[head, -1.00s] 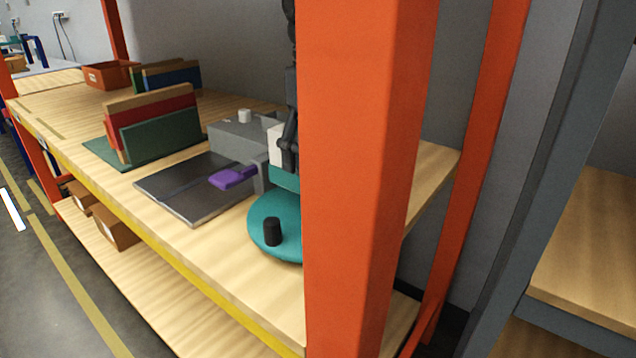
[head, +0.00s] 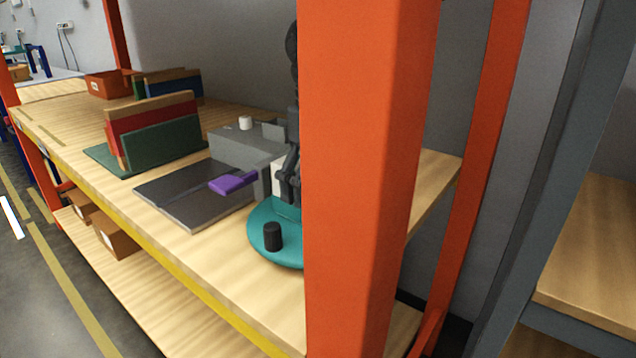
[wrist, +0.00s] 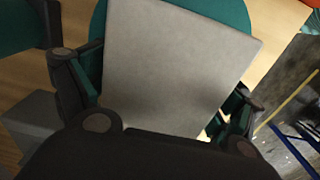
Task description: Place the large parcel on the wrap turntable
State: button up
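The large parcel (wrist: 175,65) is a pale grey box. It fills the middle of the wrist view, between the fingers of my gripper (wrist: 160,95), which are closed on it. In the head view a pale part of the parcel (head: 279,180) shows beside my gripper's dark fingers, low over the turntable; the orange post hides the rest. The wrap turntable (head: 258,228) is a teal disc with a black knob (head: 272,237), at the bench's near end. It shows behind the parcel in the wrist view (wrist: 232,12). I cannot tell whether the parcel touches the disc.
A thick orange post (head: 360,180) stands in front of the turntable's right side. Left of the turntable are a dark flat plate (head: 190,205), a purple handle (head: 233,184) and a grey machine housing (head: 235,150). Upright coloured panels (head: 155,130) stand farther left.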

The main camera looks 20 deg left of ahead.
dwell(0.3)
notch_tip(320, 180, up, 12)
jog(key=p, duration=0.3)
jog(key=shift+r, duration=0.15)
dwell(0.4)
